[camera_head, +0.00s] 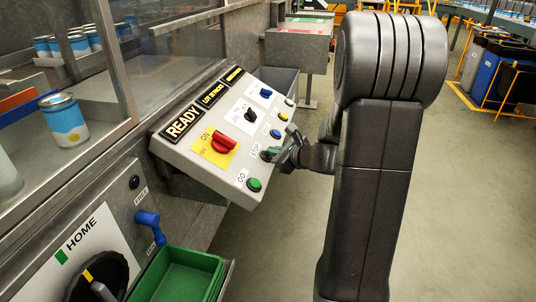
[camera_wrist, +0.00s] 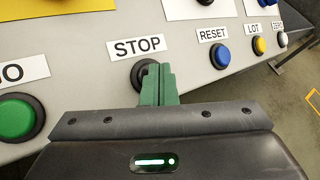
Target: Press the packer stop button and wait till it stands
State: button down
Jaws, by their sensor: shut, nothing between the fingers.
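The sloped control panel (camera_head: 225,175) carries the STOP button (camera_wrist: 138,75), below the printed STOP label (camera_wrist: 137,46). In the wrist view only the button's dark rim shows; its face is hidden behind my green fingertips. My gripper (camera_wrist: 158,82) is shut and empty, its fingertips in front of the button. I cannot tell whether they touch it or whether it is pushed in. In the head view my gripper (camera_head: 272,153) is at the panel's right edge, beside the STOP label. The READY sign (camera_head: 183,123) at the panel's top left shows yellow letters.
The green GO button (camera_wrist: 15,118) lies left of STOP, the blue RESET button (camera_wrist: 220,56) right. A red switch (camera_head: 222,143) sits on a yellow plate. A green bin (camera_head: 150,278) stands below the panel. A can (camera_head: 64,120) stands behind the glass. Open floor lies right.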

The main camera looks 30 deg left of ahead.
jog(key=shift+d+r+p, duration=0.35)
jog(key=shift+r+p, duration=0.05)
jog(key=shift+r, duration=0.25)
jog(key=r+p, duration=0.1)
jog(key=d+r+p, duration=0.1)
jog(key=r, duration=0.1)
jog(key=d+r+p, duration=0.1)
jog(key=shift+w+d+r+p, duration=0.15)
jog(key=shift+w+d+p, duration=0.05)
jog(key=shift+w+p, duration=0.15)
jog(key=shift+d, duration=0.1)
dwell(0.6)
